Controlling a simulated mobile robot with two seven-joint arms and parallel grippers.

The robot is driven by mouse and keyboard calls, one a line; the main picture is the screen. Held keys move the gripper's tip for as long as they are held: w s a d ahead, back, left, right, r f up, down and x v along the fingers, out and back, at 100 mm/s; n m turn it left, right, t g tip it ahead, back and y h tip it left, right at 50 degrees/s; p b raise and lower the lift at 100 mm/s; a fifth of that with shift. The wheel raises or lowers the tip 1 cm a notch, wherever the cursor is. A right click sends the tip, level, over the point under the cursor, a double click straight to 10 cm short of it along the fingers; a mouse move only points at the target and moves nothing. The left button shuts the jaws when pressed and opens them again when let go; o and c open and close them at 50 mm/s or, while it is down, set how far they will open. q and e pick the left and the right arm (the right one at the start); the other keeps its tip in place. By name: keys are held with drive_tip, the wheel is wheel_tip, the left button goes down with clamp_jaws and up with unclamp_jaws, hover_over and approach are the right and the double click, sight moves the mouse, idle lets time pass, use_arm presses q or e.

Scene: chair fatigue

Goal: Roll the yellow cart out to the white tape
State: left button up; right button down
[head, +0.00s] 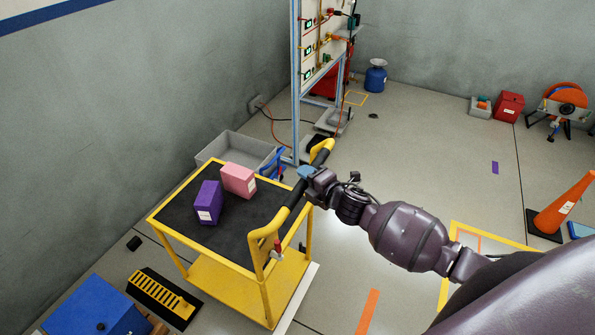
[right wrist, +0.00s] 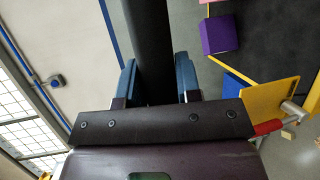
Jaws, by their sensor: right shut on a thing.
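The yellow cart (head: 158,212) stands left of centre in the head view, with a black top mat and a lower yellow shelf. Its handle with a black grip (head: 291,200) is on the side nearest my right arm. My right gripper (head: 304,175) is shut on this grip; in the right wrist view the dark bar (right wrist: 148,40) runs between its blue fingers (right wrist: 158,78). A purple box (head: 208,203) and a pink box (head: 238,180) ride on top. A white strip (head: 299,303), seemingly the tape, lies on the floor along the cart's right side, partly hidden. My left gripper is out of view.
A grey bin (head: 237,146) is behind the cart, near the wall and a panel rack (head: 318,60). A blue box (head: 97,310) and a black-yellow floor piece (head: 165,297) lie at the front left. Floor beyond my arm is largely clear.

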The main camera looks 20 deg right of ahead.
drive_tip(key=shift+s+d, duration=0.2)
drive_tip(key=shift+s, duration=0.05)
drive_tip(key=c, duration=0.8)
unclamp_jaws()
drive_tip(key=shift+s, duration=0.1)
drive_tip(key=v, duration=1)
drive_tip(key=shift+s, duration=0.3)
drive_tip(key=shift+d+r, duration=0.1)
